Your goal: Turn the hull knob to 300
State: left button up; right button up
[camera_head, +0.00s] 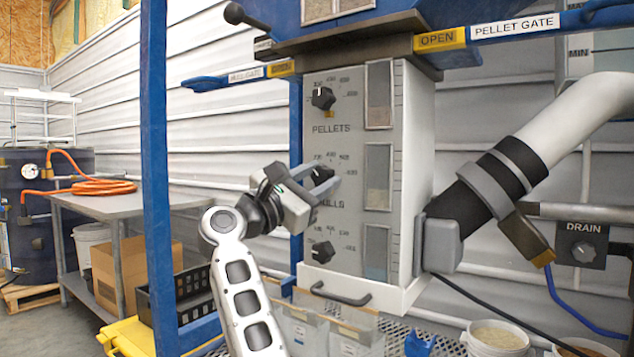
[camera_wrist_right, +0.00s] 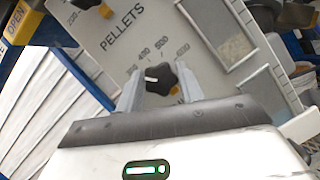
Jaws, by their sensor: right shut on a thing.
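The hull knob (camera_head: 322,173) is a black lobed knob on the grey panel, above the partly covered HULLS label (camera_head: 327,203). In the right wrist view the hull knob (camera_wrist_right: 160,78) shows a white pointer mark on its left part, with printed numbers around it, too small to read surely. My right gripper (camera_head: 318,183) is shut on this knob, one finger on each side. Both fingers also show around it in the right wrist view (camera_wrist_right: 158,90). My left gripper is not in view.
The PELLETS knob (camera_head: 323,98) is above and another black knob (camera_head: 322,251) is below. The hull gate lever (camera_head: 238,77) and pellet gate lever (camera_head: 520,27) stick out above the panel. A blue post (camera_head: 156,150) stands left of my right arm. A drawer handle (camera_head: 340,297) is below.

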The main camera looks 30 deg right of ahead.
jog(key=o, duration=1)
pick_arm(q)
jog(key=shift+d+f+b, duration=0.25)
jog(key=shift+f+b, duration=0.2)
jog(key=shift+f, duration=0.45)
pick_arm(e)
jog(key=v, duration=1.6)
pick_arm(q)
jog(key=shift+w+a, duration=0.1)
